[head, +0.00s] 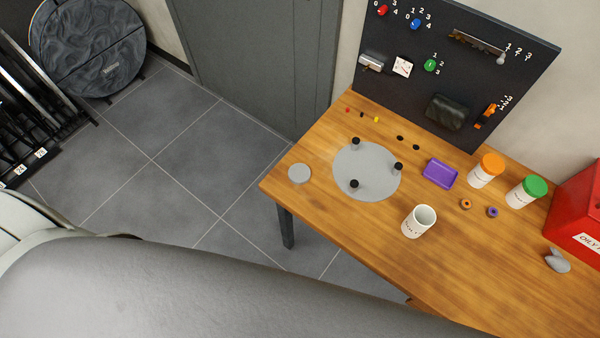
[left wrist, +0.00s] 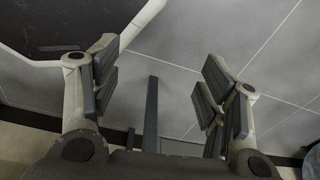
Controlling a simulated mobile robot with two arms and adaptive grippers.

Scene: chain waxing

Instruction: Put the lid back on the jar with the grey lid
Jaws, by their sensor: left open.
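The grey lid (head: 300,173) lies flat near the left corner of the wooden table in the head view. The open white jar (head: 419,222) stands upright without a lid near the table's front edge, to the right of the grey lid. My left gripper (left wrist: 158,90) shows only in the left wrist view. Its fingers are wide apart with nothing between them, above grey floor tiles and away from the lid and jar. My right gripper is in neither view.
A grey disc (head: 368,184) with three black knobs lies between lid and jar. A purple tray (head: 440,173), orange-lidded jar (head: 487,171), green-lidded jar (head: 527,191) and red bin (head: 580,215) stand right. A dark pegboard (head: 455,60) rises behind the table (head: 340,232).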

